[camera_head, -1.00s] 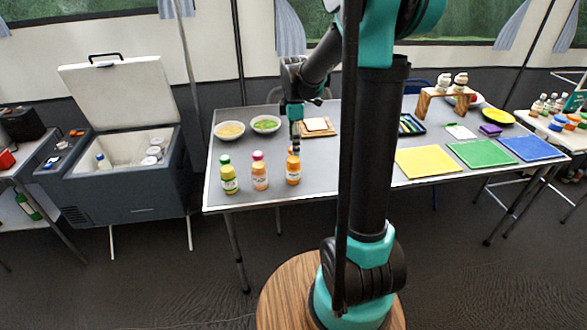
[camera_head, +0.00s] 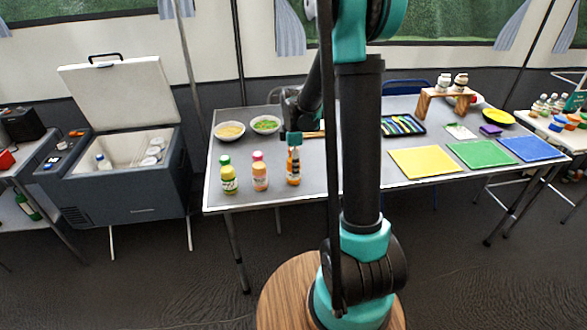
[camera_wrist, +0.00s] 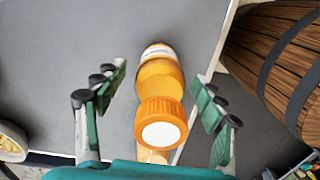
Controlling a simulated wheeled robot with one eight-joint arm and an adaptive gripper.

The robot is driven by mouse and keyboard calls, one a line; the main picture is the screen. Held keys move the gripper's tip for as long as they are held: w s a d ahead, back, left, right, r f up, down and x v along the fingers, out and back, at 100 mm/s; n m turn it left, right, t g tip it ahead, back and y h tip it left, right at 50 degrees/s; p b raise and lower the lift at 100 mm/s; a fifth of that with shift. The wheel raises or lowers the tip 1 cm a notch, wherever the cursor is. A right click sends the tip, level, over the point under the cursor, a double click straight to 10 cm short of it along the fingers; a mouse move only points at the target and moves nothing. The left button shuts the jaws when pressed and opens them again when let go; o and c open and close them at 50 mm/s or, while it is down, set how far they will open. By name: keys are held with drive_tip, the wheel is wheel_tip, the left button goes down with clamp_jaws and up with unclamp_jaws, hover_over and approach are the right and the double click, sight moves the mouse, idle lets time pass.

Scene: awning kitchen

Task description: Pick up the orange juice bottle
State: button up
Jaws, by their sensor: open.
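The orange juice bottle (camera_head: 293,178) stands upright near the front edge of the grey table, rightmost in a row of three bottles. My gripper (camera_head: 294,160) points down over it and covers its upper part in the head view. In the wrist view the bottle (camera_wrist: 160,78) shows its orange cap with a white top and part of a white label. The fingers of my gripper (camera_wrist: 160,74) are open, one on each side of the bottle, with visible gaps on both sides.
A pink-capped bottle (camera_head: 260,176) and a green-capped bottle (camera_head: 229,178) stand close by on the left. Two food bowls (camera_head: 229,131) (camera_head: 265,123) sit behind. An open cooler (camera_head: 130,180) is left of the table. Coloured mats (camera_head: 423,163) lie at right.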

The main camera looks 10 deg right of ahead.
drive_tip(key=c, duration=1.5)
drive_tip(key=shift+r, duration=0.1)
